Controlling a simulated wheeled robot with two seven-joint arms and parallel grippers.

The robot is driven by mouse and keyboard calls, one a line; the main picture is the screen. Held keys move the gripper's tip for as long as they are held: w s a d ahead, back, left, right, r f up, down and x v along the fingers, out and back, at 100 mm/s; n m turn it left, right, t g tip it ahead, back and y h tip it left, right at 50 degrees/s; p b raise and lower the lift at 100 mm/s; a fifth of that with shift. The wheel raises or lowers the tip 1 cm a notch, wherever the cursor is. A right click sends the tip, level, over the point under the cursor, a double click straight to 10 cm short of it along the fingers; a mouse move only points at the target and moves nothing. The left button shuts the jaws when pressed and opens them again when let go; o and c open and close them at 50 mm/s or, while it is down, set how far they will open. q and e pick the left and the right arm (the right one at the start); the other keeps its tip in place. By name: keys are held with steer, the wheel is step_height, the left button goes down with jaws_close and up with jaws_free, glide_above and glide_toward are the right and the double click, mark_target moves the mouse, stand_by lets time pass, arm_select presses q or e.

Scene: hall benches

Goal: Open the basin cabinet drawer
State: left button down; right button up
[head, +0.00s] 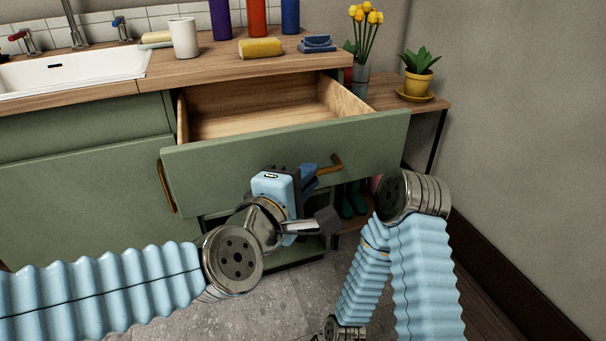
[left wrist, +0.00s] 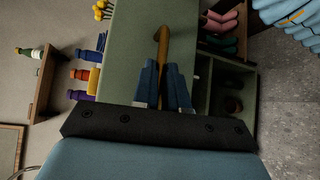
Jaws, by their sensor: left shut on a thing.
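The basin cabinet drawer (head: 290,148) has a green front and a pale wooden inside. It stands pulled well out under the wooden counter, and the part of its inside that shows is empty. My left gripper (head: 312,172) is at the front of the drawer, shut on its brass handle (head: 333,165). In the left wrist view, the blue fingers of my left gripper (left wrist: 165,83) sit on either side of the brass handle (left wrist: 162,45). The part of the handle between the fingers is partly hidden. My right arm shows at the lower right, but its gripper is out of view.
A sink (head: 75,72) is set in the counter at the left. A side table with a potted plant (head: 418,80) stands right of the cabinet, near the wall.

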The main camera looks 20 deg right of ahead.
arm_select(q)
steer(key=shift+f, duration=0.1)
steer(key=c, duration=1.2)
jaws_free()
steer(key=shift+o, duration=0.2)
steer(key=p+v, duration=0.2)
steer(key=v, duration=1.1)
steer(key=shift+s+a, duration=0.2)
steer(key=shift+a, duration=0.1)
